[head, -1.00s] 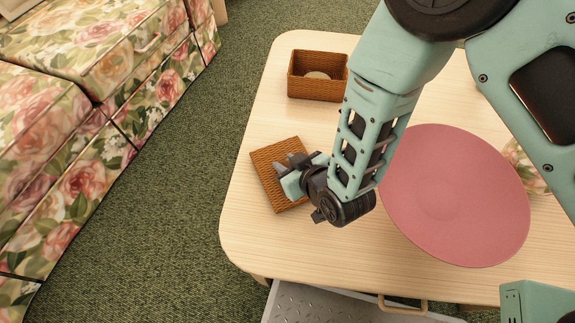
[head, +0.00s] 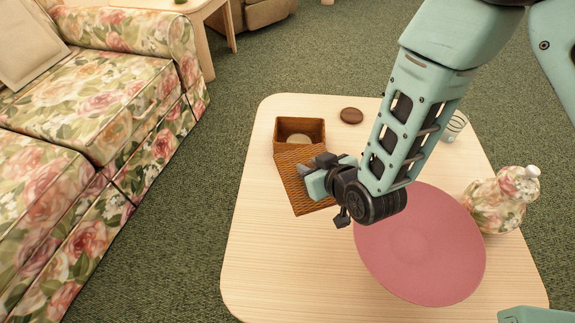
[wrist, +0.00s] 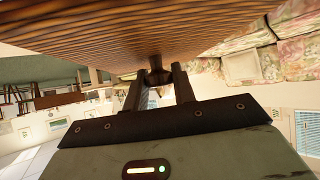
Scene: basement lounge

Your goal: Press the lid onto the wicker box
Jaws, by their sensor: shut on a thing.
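The flat woven brown lid (head: 296,189) is in my gripper (head: 310,178), tilted. In the head view the lid's far edge overlaps the box's near side. I cannot tell whether they touch. In the wrist view the lid (wrist: 130,30) fills the top, and my gripper's two fingers (wrist: 158,85) close on its small dark knob (wrist: 157,74). Part of the lid is hidden by my gripper.
A pink round mat (head: 425,265) lies right of my gripper. A brown disc (head: 351,115) is right of the box. A floral bottle (head: 500,203) and a striped cup (head: 454,127) stand at the table's right. A floral sofa (head: 95,110) is left. The table's front left (head: 270,270) is clear.

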